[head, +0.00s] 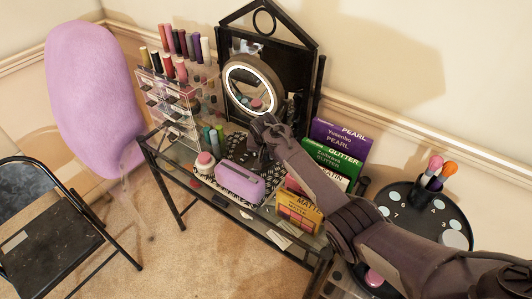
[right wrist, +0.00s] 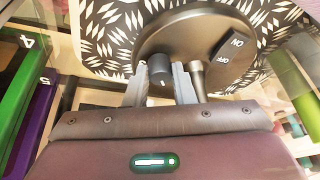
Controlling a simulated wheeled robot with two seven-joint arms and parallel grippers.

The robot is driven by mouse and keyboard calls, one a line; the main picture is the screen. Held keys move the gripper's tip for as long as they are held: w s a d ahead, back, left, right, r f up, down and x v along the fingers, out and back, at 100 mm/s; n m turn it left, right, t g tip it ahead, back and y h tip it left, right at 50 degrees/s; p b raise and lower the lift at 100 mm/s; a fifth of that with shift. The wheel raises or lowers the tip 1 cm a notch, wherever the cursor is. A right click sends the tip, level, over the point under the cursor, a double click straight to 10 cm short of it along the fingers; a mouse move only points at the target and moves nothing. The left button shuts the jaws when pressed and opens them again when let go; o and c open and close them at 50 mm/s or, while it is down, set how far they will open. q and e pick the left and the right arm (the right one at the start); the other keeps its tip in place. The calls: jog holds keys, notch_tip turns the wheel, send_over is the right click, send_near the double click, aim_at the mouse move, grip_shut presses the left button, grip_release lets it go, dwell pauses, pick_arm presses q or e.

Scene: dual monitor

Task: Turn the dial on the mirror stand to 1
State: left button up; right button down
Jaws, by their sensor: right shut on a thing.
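The round lit mirror (head: 268,82) stands on the glass vanity table against a black frame. In the head view its base is mostly hidden behind my right gripper (head: 262,128). The right wrist view shows the round grey-brown stand base (right wrist: 185,38) with a dark switch marked ON and OFF (right wrist: 230,46). A short dark dial (right wrist: 159,68) sits at the base's edge, between the two grey fingers of my right gripper (right wrist: 160,84), which is shut on it. I cannot read a number at the dial. My left gripper is not in view.
A metal post (right wrist: 197,78) stands close beside the right finger. A purple case (head: 240,184) and green and purple boxes (head: 335,150) crowd the table. A clear drawer organizer (head: 170,100) is at left, and a round black tray (head: 455,215) at right.

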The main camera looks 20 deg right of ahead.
jog(key=shift+r+n+p, duration=0.15)
jog(key=shift+n+p, duration=0.35)
jog(key=shift+n+y+p, duration=0.4)
jog(key=shift+n, duration=0.2)
jog(key=shift+d+n+y, duration=0.1)
jog(key=shift+n+y, duration=0.4)
jog(key=shift+n, duration=0.6)
jog(key=c, duration=1.2)
grip_release()
jog(key=shift+c, duration=0.2)
jog(key=shift+f, duration=0.2)
